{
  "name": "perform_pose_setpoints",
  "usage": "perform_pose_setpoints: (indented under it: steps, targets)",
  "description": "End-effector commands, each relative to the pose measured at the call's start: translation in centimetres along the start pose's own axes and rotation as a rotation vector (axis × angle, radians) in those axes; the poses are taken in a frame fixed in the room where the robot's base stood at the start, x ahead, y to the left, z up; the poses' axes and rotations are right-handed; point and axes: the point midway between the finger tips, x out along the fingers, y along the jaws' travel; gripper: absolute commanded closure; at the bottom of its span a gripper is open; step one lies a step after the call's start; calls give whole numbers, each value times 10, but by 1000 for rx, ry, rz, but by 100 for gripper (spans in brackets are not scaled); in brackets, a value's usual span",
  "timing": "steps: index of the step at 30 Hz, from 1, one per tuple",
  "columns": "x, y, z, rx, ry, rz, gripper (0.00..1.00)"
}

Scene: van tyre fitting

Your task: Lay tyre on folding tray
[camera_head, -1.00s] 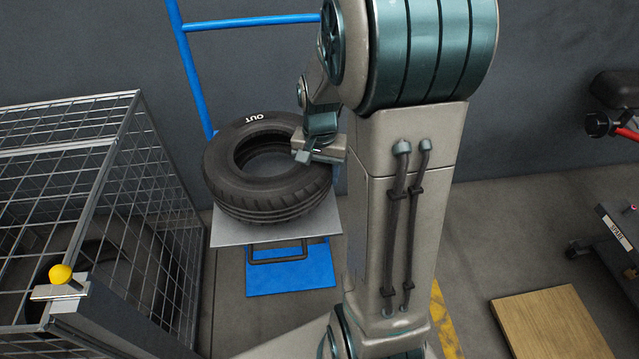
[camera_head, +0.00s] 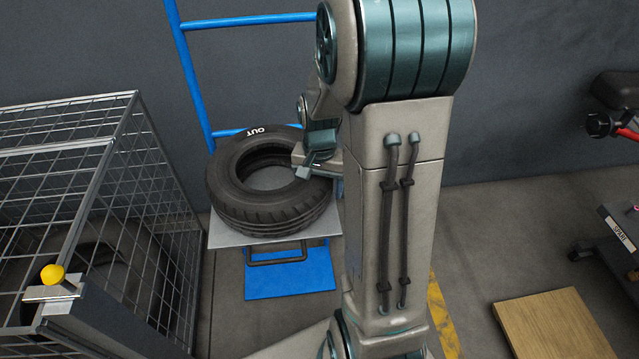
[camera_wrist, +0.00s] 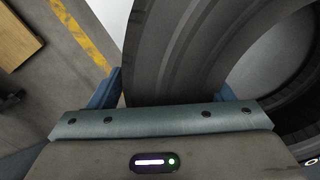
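The black tyre (camera_head: 235,200), marked OUT on its upper sidewall, lies nearly flat over the pale grey folding tray (camera_head: 222,238) of the blue frame. Its underside appears to be at the tray surface, though the contact is partly hidden. My gripper (camera_head: 312,168) is at the tyre's right side, partly behind my arm. In the wrist view, its two blue fingers (camera_wrist: 168,92) straddle the tyre wall, one against the outer tread and one inside the hole. It appears shut on the tyre. The pale tray also shows through the hole.
A wire mesh cage (camera_head: 100,150) stands close to the left of the tray. The blue upright frame (camera_head: 192,75) rises behind the tyre against the grey wall. A wooden board (camera_head: 552,325) and a dark wheeled stand (camera_head: 610,240) are at the right.

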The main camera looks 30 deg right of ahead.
Motion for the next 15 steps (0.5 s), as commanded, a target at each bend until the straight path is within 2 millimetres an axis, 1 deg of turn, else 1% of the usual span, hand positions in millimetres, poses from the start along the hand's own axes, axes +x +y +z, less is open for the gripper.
perform_pose_setpoints:
  steps: [5, 8, 11, 15]
  targets:
    - [-2, 0, 0, 0, 1, 0, 27]
    - [-12, 0, -1, 0, 3, -2, 27]
    - [-30, -1, -1, 0, 5, -2, 27]
    - [-62, -1, -1, -1, 6, -3, 27]
